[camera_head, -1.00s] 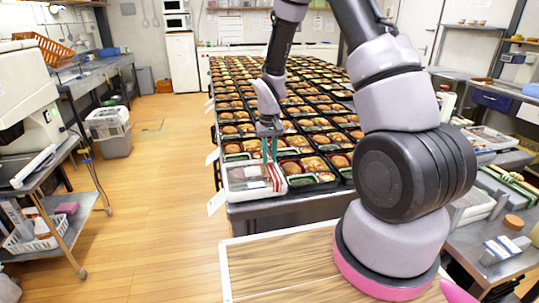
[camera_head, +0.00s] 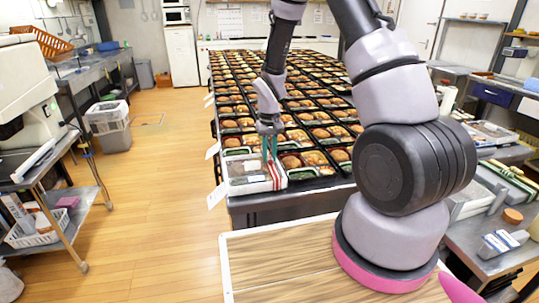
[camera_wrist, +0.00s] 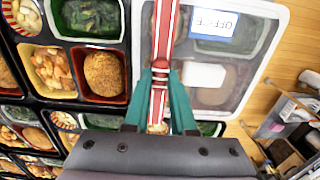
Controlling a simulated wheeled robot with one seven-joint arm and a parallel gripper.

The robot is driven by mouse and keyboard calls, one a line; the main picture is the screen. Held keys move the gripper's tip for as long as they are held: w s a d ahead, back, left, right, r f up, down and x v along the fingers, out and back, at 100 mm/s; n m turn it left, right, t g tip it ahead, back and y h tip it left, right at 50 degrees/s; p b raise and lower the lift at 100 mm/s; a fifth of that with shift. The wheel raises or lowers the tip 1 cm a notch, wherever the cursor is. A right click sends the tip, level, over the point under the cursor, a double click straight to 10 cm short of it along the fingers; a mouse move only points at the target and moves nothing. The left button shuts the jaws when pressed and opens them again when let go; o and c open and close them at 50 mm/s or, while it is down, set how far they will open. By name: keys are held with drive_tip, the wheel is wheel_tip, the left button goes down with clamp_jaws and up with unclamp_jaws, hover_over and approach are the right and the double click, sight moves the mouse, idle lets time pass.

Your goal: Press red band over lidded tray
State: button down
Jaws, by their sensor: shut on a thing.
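The lidded tray (camera_head: 237,187) sits at the near left corner of the long table. Its clear lid has a white rim (camera_wrist: 264,75) and an upside-down "OFFICE" label (camera_wrist: 213,24). The red band (camera_head: 279,178) with white stripes lies along the tray's side, and in the wrist view the band (camera_wrist: 165,35) runs lengthwise over the lid's left edge. My gripper (camera_head: 270,152) has teal fingers and points down at the band. In the wrist view my gripper (camera_wrist: 160,78) is shut on the band. Whether the band touches the lid all along is unclear.
Rows of open bento trays (camera_wrist: 128,75) fill the table right beside and behind the lidded tray. A white price-like card (camera_head: 216,194) sticks out at the table's left edge. A wooden board (camera_head: 270,265) is in front. The wooden floor (camera_head: 160,200) at left is clear.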

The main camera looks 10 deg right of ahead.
drive_tip(key=shift+f, duration=0.1)
drive_tip(key=shift+c, duration=0.6)
unclamp_jaws()
drive_tip(key=shift+r, duration=4)
drive_tip(key=shift+c, duration=0.3)
